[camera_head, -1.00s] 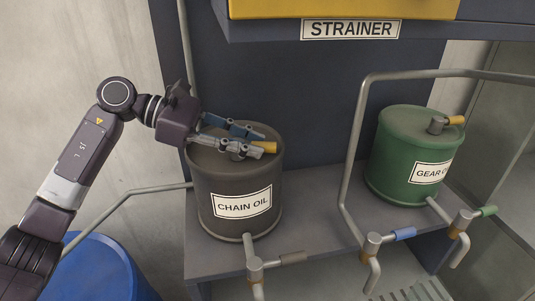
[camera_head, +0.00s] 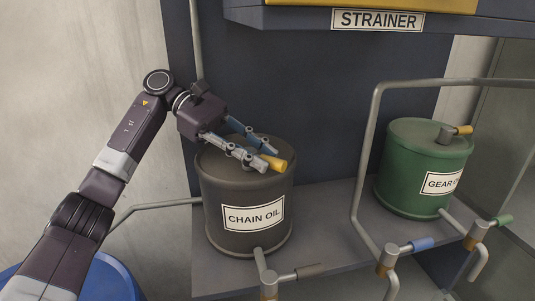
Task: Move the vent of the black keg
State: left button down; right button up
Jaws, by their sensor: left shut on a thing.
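The black keg (camera_head: 220,187), labelled CHAIN OIL, stands on the shelf at the middle left. Its vent has a yellow handle (camera_head: 274,163) that sticks out past my fingertips on the keg's lid, pointing right. My left gripper (camera_head: 257,156) comes in from the left over the lid, with its fingers around the vent. It is shut on the vent; the vent's stem is mostly hidden behind the fingers. My right gripper is not in view.
A grey pipe (camera_head: 368,150) rises between the kegs. Taps (camera_head: 387,257) hang along the shelf (camera_head: 330,205) front. A STRAINER sign (camera_head: 378,20) overhangs above. A blue drum (camera_head: 115,275) is at lower left.

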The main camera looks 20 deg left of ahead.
pick_arm(q)
jog(key=c, duration=1.8)
grip_release()
jog(key=shift+s+f, duration=0.1)
jog(key=shift+a+r, duration=0.3)
jog(key=shift+a, duration=0.25)
jog(key=v, duration=0.6)
jog(key=shift+a, duration=0.25)
